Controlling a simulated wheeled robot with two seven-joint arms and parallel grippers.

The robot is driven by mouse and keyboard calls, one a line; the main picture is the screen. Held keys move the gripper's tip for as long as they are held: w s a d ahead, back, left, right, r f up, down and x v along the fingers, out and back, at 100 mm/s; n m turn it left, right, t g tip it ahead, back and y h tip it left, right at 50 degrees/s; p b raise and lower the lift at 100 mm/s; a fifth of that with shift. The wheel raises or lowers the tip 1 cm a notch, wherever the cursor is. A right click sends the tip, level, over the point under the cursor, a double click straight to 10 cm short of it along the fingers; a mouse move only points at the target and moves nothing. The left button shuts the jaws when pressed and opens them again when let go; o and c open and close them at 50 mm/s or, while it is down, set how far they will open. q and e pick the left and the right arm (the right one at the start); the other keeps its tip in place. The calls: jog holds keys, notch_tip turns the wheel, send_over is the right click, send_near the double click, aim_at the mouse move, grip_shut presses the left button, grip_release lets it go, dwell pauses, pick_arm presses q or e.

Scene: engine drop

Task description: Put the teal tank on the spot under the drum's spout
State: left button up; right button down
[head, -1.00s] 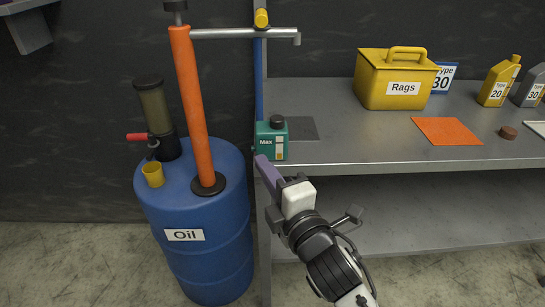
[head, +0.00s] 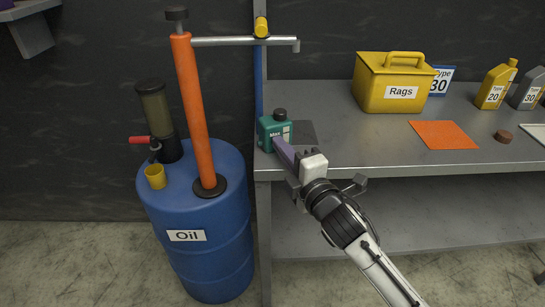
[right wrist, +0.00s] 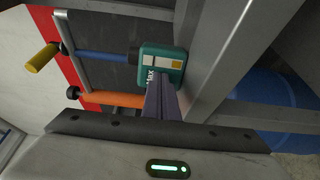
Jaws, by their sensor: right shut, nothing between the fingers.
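The teal tank (head: 273,129) with a black cap stands at the left end of the grey workbench, beside the dark grey square spot (head: 306,136) on its right. The spout (head: 297,46) of the blue drum's pump juts out high above this area. My right gripper (head: 281,147) is shut and empty. Its fingertips are at the front of the tank and hide part of it; they seem to touch it. In the right wrist view the tank (right wrist: 163,62) is right at the fingertips (right wrist: 158,82). My left gripper is not in view.
The blue oil drum (head: 200,260) with its orange pump (head: 190,110) stands left of the bench. A yellow rags box (head: 392,88), an orange cloth (head: 445,134) and a brown puck (head: 505,135) are further right. The bench between the spot and the cloth is clear.

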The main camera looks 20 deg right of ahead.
jog(key=shift+w+d, duration=0.95)
jog(key=shift+w, duration=0.2)
